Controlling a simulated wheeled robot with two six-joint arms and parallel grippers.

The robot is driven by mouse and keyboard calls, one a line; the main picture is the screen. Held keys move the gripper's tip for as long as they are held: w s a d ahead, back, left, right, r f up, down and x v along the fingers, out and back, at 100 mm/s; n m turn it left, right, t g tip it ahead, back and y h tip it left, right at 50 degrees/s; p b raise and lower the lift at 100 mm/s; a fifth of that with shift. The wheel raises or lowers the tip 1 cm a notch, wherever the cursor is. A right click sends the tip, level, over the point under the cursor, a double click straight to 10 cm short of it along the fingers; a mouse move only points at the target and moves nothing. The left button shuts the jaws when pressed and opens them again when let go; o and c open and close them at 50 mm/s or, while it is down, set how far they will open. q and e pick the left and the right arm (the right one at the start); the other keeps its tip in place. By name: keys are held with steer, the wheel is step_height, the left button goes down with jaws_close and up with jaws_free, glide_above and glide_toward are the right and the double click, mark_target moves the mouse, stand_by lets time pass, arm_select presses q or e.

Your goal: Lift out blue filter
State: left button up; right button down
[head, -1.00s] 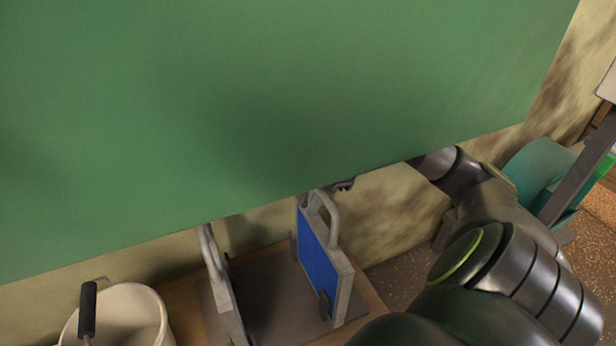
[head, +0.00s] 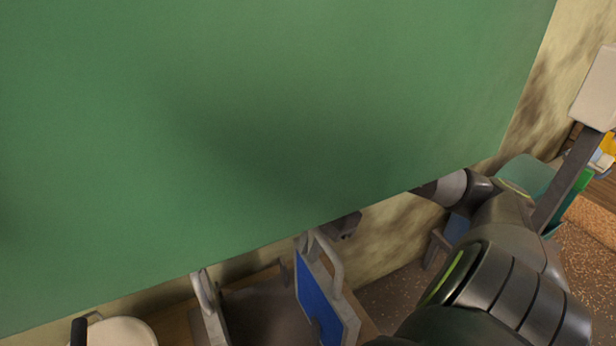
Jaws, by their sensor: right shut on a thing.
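The blue filter (head: 319,297) is a blue panel in a pale grey frame with a grey loop handle on top. It stands upright in a dark tray (head: 265,312) at the bottom of the head view. My right arm comes in from the right and passes behind a large green panel. Only a dark end part of my right gripper (head: 344,227) shows below the panel's edge, close to the top of the filter's handle. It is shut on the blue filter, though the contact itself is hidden. My left gripper is not in view.
The large green panel (head: 240,120) fills most of the view and hides what lies behind it. A second grey frame with a handle (head: 205,295) stands left of the filter. A white bucket (head: 120,334) is at the lower left. A teal bin (head: 525,174) stands at the right.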

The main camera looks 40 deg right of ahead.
mark_target(324, 279)
steer(key=shift+s+a+r+p, duration=0.1)
steer(key=shift+s+a+p, duration=0.2)
steer(key=shift+s, duration=0.45)
steer(key=shift+s+a+f+p, duration=0.15)
steer(key=shift+s+p, duration=0.2)
steer(key=shift+s, duration=0.4)
steer(key=shift+s+a+r+p, duration=0.15)
steer(key=shift+s+a+p, duration=0.15)
steer(key=shift+s, duration=0.45)
